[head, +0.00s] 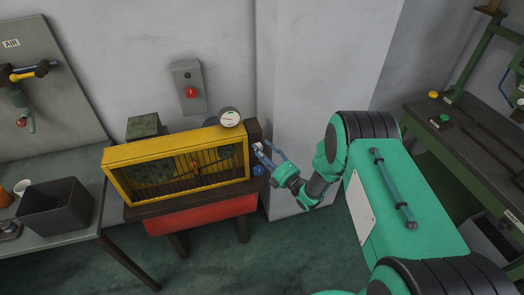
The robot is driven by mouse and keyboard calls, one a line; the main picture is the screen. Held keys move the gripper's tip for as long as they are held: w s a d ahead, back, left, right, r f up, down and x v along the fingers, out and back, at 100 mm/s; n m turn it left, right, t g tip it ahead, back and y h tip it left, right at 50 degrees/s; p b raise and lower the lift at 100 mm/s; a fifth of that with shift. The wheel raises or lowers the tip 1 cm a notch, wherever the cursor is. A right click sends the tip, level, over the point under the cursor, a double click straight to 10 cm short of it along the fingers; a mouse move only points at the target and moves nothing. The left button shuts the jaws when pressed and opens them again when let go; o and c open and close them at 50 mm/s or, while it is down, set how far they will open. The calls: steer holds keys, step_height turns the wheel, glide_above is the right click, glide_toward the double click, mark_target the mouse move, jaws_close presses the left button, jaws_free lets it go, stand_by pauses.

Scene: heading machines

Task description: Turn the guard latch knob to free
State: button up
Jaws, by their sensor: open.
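The machine's yellow guard (178,194) is a framed panel of dark bars and looks closed. A dark block (254,131) stands at its right end. A small pale part (258,146) shows there, right at my fingertips; it may be the latch knob, but it is too small and partly covered to tell its setting. My gripper (261,151) is open and reaches in from the right, its fingers at or very close to this part. I cannot tell whether they touch it. A blue ball-shaped knob (258,170) sits just below my fingers.
A round gauge (230,117) stands on top of the machine. A grey wall box with a red button (190,92) hangs behind. A pale pillar (320,70) stands behind my arm. A bench with a dark bin (55,207) is at left, and a green-framed bench (470,135) at right.

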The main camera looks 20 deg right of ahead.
steer(key=shift+w+a, duration=0.1)
steer(key=shift+w, duration=0.05)
steer(key=c, duration=1.1)
steer(key=shift+f+b, duration=0.1)
steer(key=shift+b, duration=0.25)
steer(key=shift+f+m+b, duration=0.1)
steer(key=shift+m+b, duration=0.55)
steer(key=shift+m, duration=0.05)
